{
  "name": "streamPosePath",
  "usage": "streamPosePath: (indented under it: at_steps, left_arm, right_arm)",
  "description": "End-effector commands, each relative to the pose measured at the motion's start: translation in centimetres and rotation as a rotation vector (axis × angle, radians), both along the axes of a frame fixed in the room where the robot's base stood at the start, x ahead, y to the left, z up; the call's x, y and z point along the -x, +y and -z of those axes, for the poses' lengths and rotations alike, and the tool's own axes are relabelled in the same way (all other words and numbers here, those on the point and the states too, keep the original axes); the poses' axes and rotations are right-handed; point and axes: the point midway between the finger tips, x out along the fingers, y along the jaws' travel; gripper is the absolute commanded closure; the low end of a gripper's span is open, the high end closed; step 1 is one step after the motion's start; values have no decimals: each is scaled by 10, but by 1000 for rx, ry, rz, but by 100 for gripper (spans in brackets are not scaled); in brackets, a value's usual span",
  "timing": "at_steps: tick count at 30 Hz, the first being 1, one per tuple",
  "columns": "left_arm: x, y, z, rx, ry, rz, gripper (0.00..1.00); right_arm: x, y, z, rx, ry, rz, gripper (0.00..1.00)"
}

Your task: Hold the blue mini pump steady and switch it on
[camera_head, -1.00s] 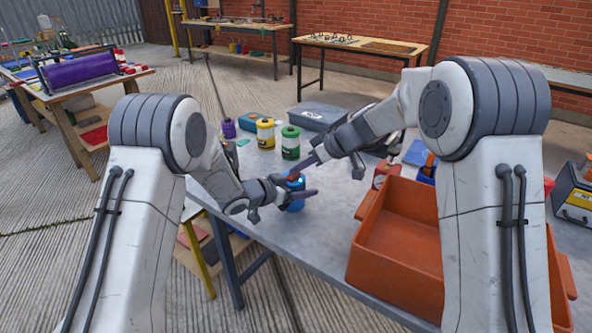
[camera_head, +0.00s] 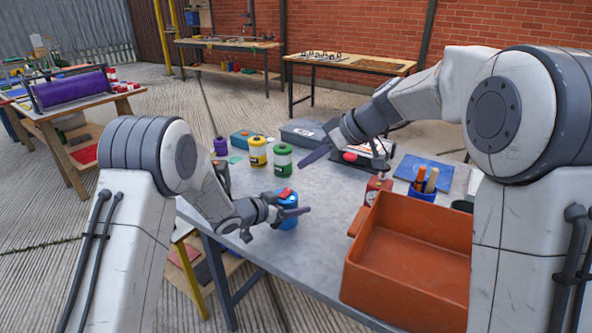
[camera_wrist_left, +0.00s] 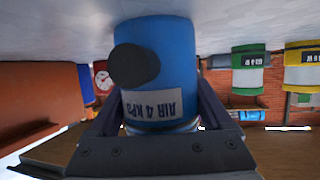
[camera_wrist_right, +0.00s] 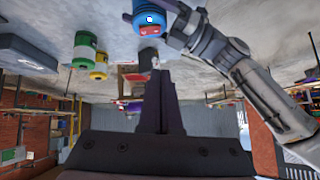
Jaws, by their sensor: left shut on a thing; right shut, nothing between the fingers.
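The blue mini pump (camera_head: 290,222) stands upright on the grey table with a red part (camera_head: 286,194) on its top. My left gripper (camera_head: 291,212) is shut around its body. In the left wrist view, the pump (camera_wrist_left: 165,65) shows a black round nozzle and a label reading "AIR 4 KPA", upside down. In the right wrist view, the pump (camera_wrist_right: 146,12) has a small bright blue-white light on its face near the red part. My right gripper (camera_head: 314,154) is shut and empty, above and behind the pump, clear of it.
An orange tray (camera_head: 405,275) stands at the right, with a red gauge box (camera_head: 377,187) behind it. A grey case (camera_head: 303,132) lies at the back. The table around the pump is clear.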

Motion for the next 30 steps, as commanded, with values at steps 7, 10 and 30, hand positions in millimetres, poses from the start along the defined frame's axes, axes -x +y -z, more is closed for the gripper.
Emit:
streamPosePath:
  at_steps: [7,10,30]
  left_arm:
    - [0,0,-1,2,-3,0,100]
    - [-1,0,-2,2,-3,0,100]
    - [3,4,-3,0,-1,-1,0]
  right_arm:
    - [10,-11,-15,0,1,1,100]
    - [11,-12,-15,0,1,1,100]
    - [10,-12,-15,0,0,0,100]
